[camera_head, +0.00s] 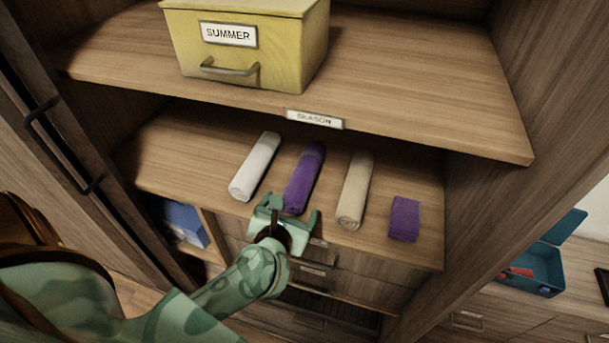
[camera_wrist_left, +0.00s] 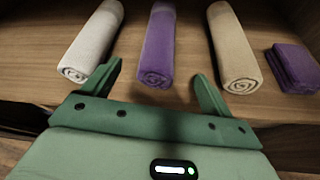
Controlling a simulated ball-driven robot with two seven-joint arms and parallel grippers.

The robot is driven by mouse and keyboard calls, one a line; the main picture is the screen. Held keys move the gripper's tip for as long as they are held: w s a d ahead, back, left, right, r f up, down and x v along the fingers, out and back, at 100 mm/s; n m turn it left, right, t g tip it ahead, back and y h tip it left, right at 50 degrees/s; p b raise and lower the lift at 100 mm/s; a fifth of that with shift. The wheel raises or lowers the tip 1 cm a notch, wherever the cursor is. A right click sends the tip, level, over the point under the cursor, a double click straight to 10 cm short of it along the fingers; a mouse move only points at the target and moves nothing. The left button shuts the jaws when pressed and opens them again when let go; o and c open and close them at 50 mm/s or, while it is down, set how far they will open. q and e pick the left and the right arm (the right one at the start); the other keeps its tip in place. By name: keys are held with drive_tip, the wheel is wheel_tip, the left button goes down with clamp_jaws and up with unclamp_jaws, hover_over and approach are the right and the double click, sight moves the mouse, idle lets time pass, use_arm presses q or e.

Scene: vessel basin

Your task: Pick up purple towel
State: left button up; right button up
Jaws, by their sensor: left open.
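A rolled purple towel (camera_head: 304,178) lies on the lower shelf between a rolled white towel (camera_head: 256,166) and a rolled beige towel (camera_head: 355,190). A folded purple cloth (camera_head: 404,218) lies at the right of the shelf. My left gripper (camera_head: 287,209) is at the shelf's front edge, at the near end of the rolled purple towel. In the left wrist view, the purple roll (camera_wrist_left: 157,48) lies ahead between the open fingers (camera_wrist_left: 157,85), with nothing held. The white roll is near the left finger and the beige roll near the right. My right gripper is not in view.
An upper shelf (camera_head: 420,75) with a "SEASON" label overhangs the towels and carries a yellow "SUMMER" box (camera_head: 255,48). Drawers (camera_head: 345,265) are below. A dark cabinet door (camera_head: 60,125) stands at the left, and an open teal box (camera_head: 535,268) sits at the right.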

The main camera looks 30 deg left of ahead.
sight(294, 199)
use_arm(q)
drive_tip(key=x, duration=0.4)
drive_tip(key=b+x, duration=0.2)
drive_tip(key=x, duration=0.3)
drive_tip(key=shift+w+a+f, duration=0.1)
drive_tip(key=shift+a+f, duration=0.15)
drive_tip(key=c, duration=1.1)
drive_tip(key=shift+c, duration=0.2)
drive_tip(key=shift+r, duration=0.15)
